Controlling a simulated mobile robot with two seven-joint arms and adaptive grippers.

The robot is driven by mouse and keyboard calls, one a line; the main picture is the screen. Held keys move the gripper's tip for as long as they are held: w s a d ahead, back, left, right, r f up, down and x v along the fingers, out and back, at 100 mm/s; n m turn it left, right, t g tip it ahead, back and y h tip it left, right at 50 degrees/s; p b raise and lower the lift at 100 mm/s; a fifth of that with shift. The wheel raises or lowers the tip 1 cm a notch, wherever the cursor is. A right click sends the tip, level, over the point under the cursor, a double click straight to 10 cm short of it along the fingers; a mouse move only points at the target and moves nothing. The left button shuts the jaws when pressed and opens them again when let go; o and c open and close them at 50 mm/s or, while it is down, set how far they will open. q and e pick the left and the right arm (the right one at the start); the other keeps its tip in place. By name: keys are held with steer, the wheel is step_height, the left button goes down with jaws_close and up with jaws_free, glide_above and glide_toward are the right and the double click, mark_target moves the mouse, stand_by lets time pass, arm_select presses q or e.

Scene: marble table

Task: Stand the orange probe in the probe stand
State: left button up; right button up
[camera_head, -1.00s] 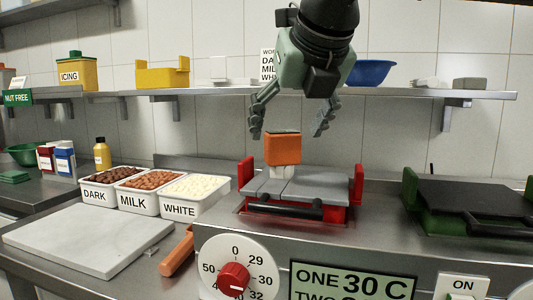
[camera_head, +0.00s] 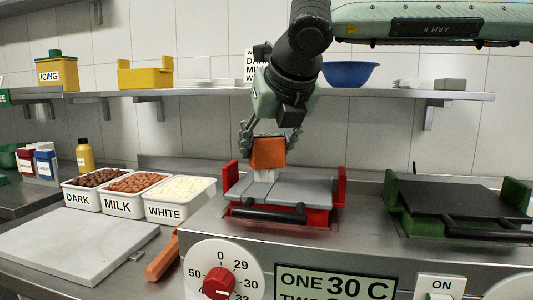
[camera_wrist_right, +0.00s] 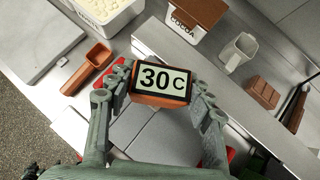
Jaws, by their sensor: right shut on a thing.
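The orange probe (camera_head: 267,153) is a block with a pale lower part, above the grey lids of the red-sided unit (camera_head: 318,217). In the right wrist view its orange block (camera_wrist_right: 160,98) carries a "30 C" display. My right gripper (camera_head: 269,142) reaches down from above and is shut on the orange block, one finger on each side. Whether the pale part still touches the lids I cannot tell. I cannot make out a certain probe stand; a yellow U-shaped holder (camera_head: 145,77) is on the shelf at left. My left gripper is out of view.
Tubs of dark (camera_head: 92,190), milk (camera_head: 128,194) and white (camera_head: 180,198) chocolate stand at left, behind a marble slab (camera_head: 75,245). A green-sided unit (camera_head: 455,202) is at right. The shelf (camera_head: 210,93) runs behind my arm, with a blue bowl (camera_head: 350,73).

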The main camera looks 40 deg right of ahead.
steer(key=c, duration=0.4)
step_height(320, 180, up, 10)
steer(key=shift+r, duration=0.1)
